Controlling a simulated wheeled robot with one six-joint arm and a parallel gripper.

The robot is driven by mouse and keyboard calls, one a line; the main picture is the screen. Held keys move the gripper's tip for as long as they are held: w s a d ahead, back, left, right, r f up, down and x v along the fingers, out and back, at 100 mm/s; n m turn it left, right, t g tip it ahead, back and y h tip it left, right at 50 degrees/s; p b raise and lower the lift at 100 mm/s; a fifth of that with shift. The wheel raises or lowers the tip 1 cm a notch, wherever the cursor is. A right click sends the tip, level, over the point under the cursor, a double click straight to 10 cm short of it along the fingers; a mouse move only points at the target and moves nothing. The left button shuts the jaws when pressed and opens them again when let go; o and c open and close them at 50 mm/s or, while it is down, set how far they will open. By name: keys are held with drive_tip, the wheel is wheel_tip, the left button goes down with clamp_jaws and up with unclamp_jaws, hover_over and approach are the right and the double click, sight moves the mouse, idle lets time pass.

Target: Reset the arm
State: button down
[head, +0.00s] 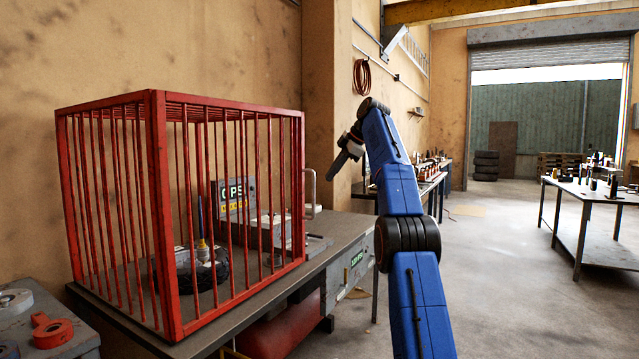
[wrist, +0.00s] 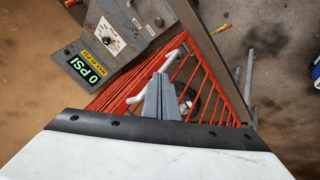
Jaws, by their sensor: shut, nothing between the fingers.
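My blue arm (head: 400,185) rises from the bottom of the head view and bends left at its top. My gripper (head: 340,165) hangs at the arm's end, to the right of the red cage and above the bench. In the wrist view my gripper (wrist: 160,80) is shut with nothing between its fingers. The wrist view looks down past it onto the red cage bars (wrist: 205,75) and a pale bent handle (wrist: 165,60). From these views I cannot tell the exact gap between my gripper and the handle.
A second bench (head: 425,185) stands behind my arm. Another table (head: 600,195) is at the right. The floor (head: 500,290) to the right is clear.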

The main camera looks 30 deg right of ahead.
drive_tip(key=shift+s+d+r, duration=0.1)
drive_tip(key=shift+d, duration=0.05)
drive_tip(key=shift+s, duration=0.1)
drive_tip(key=s+a+r+m+h, duration=0.1)
drive_tip(key=s+a+m, duration=0.4)
drive_tip(key=s+a, duration=0.55)
drive_tip(key=s+a+f+m+g+h, duration=0.1)
drive_tip(key=s+a+f+m, duration=0.2)
drive_tip(key=s, duration=0.4)
drive_tip(key=s+a+f+m, duration=0.1)
drive_tip(key=s+a+f, duration=0.35)
drive_tip(key=s, duration=0.35)
drive_tip(key=s+a+f+m+h, duration=0.1)
drive_tip(key=s+a+f+m, duration=0.2)
drive_tip(key=s+f, duration=1.2)
drive_tip(key=s+a+f+m+h, duration=0.1)
drive_tip(key=s+a+f+m, duration=0.2)
drive_tip(key=s+f, duration=1.3)
drive_tip(key=shift+s+f+m, duration=0.15)
drive_tip(key=shift+s+m, duration=0.25)
drive_tip(key=shift+s, duration=0.85)
drive_tip(key=shift+a, duration=0.1)
